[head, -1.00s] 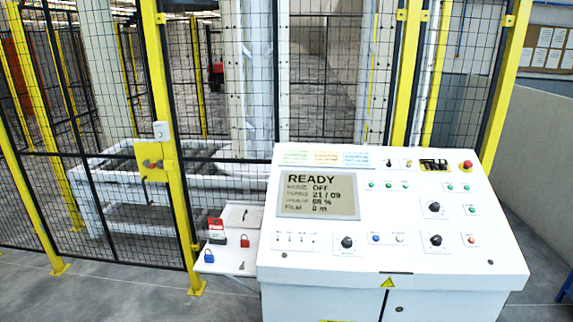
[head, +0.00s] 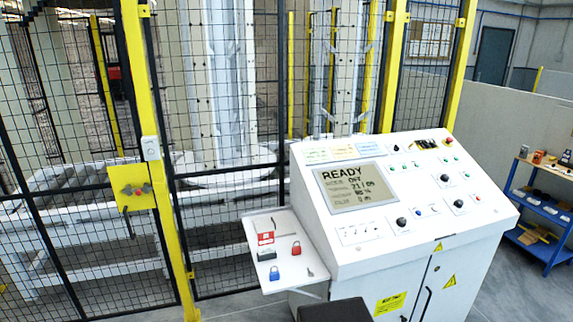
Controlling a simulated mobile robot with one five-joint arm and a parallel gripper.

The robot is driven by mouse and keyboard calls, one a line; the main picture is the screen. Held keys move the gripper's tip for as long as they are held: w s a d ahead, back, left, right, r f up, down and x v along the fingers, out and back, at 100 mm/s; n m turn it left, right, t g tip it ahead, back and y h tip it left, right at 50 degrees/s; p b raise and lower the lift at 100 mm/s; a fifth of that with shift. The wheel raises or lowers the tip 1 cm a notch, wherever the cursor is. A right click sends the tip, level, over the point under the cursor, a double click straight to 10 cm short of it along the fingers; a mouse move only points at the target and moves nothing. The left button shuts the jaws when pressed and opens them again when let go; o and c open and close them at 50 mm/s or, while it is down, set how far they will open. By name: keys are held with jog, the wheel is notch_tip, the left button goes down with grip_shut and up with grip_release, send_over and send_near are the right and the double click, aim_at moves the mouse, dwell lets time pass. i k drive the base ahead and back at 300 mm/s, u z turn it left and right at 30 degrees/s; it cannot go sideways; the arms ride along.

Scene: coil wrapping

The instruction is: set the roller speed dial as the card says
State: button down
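The white control console (head: 345,252) stands right of centre with a sloped panel. Its screen (head: 352,189) reads READY, with OFF, 21 / 09, about 68 % and 0 m below. Three black knobs show on the panel: one low (head: 401,222), one at lower right (head: 459,203) and one above it (head: 442,177). Their labels are too small to read, so I cannot tell which is the roller speed dial. Three cards, greenish (head: 317,155), orange (head: 343,152) and bluish (head: 369,148), lie along the panel's top edge; their text is unreadable. My gripper is not in view.
A side shelf (head: 262,236) at the console's left holds red and blue padlocks and small items. A yellow-framed mesh fence (head: 150,110) with a latch box (head: 132,190) stands behind and left. A blue rack (head: 540,240) is at right. Grey floor shows beside the console.

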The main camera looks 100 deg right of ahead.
aim_at(460, 203)
jog(key=z, duration=0.05)
jog(key=i, duration=1.4)
jog(key=z, duration=2.25)
jog(key=k, duration=0.15)
jog(key=z, duration=1.85)
jog(key=i, duration=1)
jog(key=z, duration=0.15)
jog(key=k, duration=0.7)
jog(key=u, duration=0.25)
jog(key=i, duration=0.7)
jog(key=z, duration=0.2)
